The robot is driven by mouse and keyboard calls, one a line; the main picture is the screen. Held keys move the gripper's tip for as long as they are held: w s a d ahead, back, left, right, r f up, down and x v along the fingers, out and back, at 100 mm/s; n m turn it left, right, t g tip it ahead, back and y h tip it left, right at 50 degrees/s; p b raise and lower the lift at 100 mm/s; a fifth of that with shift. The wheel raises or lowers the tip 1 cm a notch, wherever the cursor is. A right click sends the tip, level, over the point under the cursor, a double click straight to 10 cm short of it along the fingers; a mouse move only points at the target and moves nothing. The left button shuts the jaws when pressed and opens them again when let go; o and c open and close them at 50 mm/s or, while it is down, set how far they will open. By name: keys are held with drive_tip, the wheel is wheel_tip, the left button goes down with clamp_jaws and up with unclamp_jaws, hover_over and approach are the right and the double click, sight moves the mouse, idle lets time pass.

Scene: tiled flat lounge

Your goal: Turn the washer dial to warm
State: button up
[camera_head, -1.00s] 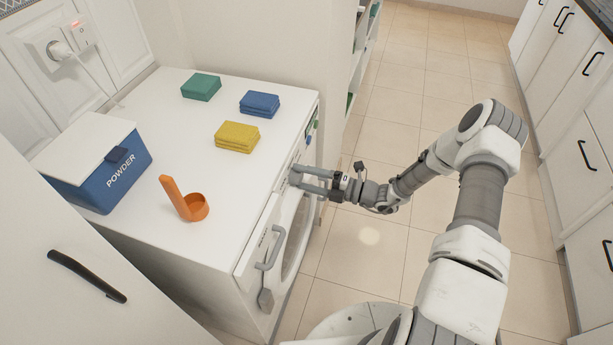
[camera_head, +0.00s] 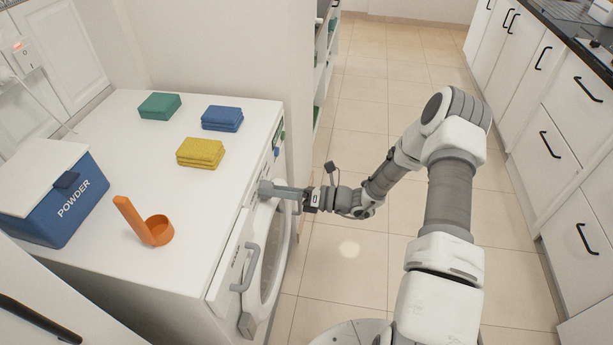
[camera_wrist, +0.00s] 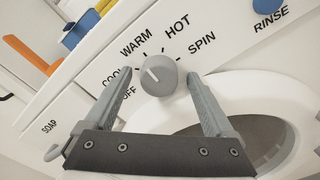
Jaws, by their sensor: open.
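The washer dial (camera_wrist: 160,75) is a round grey knob with a white mark, seen in the wrist view. The mark points up and left, roughly toward the WARM label (camera_wrist: 137,45). COOL and OFF are printed to its left, HOT above and SPIN to its right. My gripper (camera_wrist: 158,74) is open, with one finger on each side of the dial and visible gaps between. In the head view, my gripper (camera_head: 270,190) reaches the front panel of the white washer (camera_head: 185,235) from the right. The dial is not clearly distinguishable there.
On the washer top are a blue POWDER box (camera_head: 55,205), an orange scoop (camera_head: 150,228), and yellow (camera_head: 200,152), blue (camera_head: 222,118) and green (camera_head: 160,106) folded cloths. The tiled floor (camera_head: 365,125) is clear.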

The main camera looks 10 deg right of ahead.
drive_tip(key=s+d+n+b, duration=0.2)
drive_tip(key=s+d+n, duration=0.15)
drive_tip(key=d, duration=0.45)
drive_tip(key=s+d+n+b, duration=0.25)
drive_tip(key=d+n, duration=0.25)
drive_tip(key=d, duration=0.3)
drive_tip(key=s+a+r+n+g+h+p, duration=0.2)
drive_tip(key=s+a+r+n+g+p, duration=0.1)
drive_tip(key=r, duration=0.5)
drive_tip(key=s+a+r+n+g+h+p, duration=0.2)
drive_tip(key=s+a+r+n, duration=0.3)
drive_tip(key=r, duration=0.4)
drive_tip(key=s+a+r+n+g+h+p, duration=0.2)
drive_tip(key=s+r+n, duration=0.4)
drive_tip(key=r, duration=0.3)
drive_tip(key=shift+a+g+p, duration=0.9)
drive_tip(key=shift+g+p, duration=0.1)
drive_tip(key=shift+p, duration=0.05)
drive_tip(key=shift+r+n, duration=0.1)
drive_tip(key=shift+n, duration=0.15)
drive_tip(key=s+d+r+n+t+h+p, duration=0.3)
drive_tip(key=s+r+n+t+h+p, duration=0.1)
drive_tip(key=r, duration=0.3)
drive_tip(key=s+d+r+n+t+h+p, duration=0.3)
drive_tip(key=s+r+h+p, duration=0.1)
drive_tip(key=r+h, duration=0.2)
drive_tip(key=shift+r+n+t+h, duration=0.3)
drive_tip(key=shift+r+n+t, duration=0.1)
drive_tip(key=shift+r, duration=0.5)
